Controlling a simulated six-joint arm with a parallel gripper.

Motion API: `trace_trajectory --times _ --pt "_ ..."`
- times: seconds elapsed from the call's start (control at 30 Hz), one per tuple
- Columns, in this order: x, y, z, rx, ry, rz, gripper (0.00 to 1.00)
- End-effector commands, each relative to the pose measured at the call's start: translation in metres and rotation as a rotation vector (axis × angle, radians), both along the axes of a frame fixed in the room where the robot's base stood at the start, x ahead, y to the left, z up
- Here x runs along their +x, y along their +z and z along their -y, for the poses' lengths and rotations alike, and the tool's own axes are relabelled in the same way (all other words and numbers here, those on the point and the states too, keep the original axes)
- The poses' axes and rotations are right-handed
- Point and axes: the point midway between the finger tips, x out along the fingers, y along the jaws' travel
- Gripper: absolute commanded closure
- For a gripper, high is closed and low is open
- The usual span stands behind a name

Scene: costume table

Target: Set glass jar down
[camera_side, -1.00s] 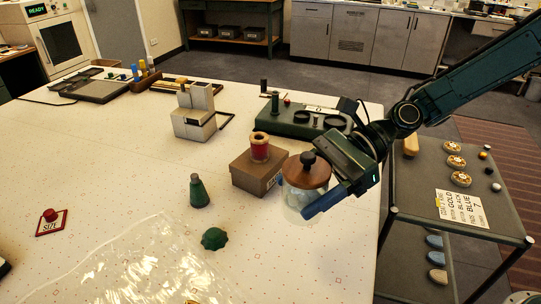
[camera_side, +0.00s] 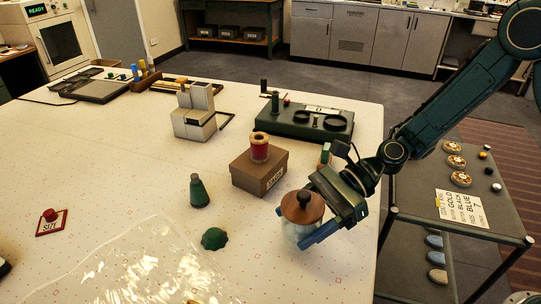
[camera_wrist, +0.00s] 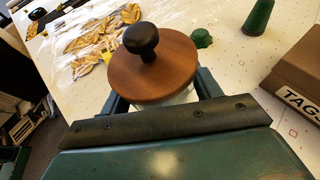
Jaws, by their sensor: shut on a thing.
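The glass jar (camera_side: 296,236) has clear walls and a round brown wooden lid (camera_side: 302,208) with a black knob. In the side view it is upright near the table's right edge, in front of the brown box. My gripper (camera_side: 303,236) is shut around the jar's body, with a blue finger along its near side. In the wrist view the lid (camera_wrist: 152,68) hides most of the jar, and the jaws lie on both sides below it. I cannot tell whether the jar's base touches the white table (camera_side: 255,270).
A green cone (camera_side: 199,192) and green dome (camera_side: 214,239) are to the left. Clear plastic sheeting (camera_side: 130,265) lies front left. The front right tabletop is bare.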

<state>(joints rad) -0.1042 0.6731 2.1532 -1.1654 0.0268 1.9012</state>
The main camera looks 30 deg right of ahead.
Motion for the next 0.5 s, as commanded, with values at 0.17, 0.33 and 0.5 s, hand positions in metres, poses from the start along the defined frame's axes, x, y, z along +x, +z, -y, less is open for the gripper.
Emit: trace_trajectory --times 0.17,0.33,0.5 --pt "0.0 -0.015 0.0 0.003 0.001 -0.001 0.81" --pt "0.0 -0.021 0.0 0.004 0.001 0.002 0.81" --pt "0.0 -0.021 0.0 0.003 0.0 0.002 0.81"
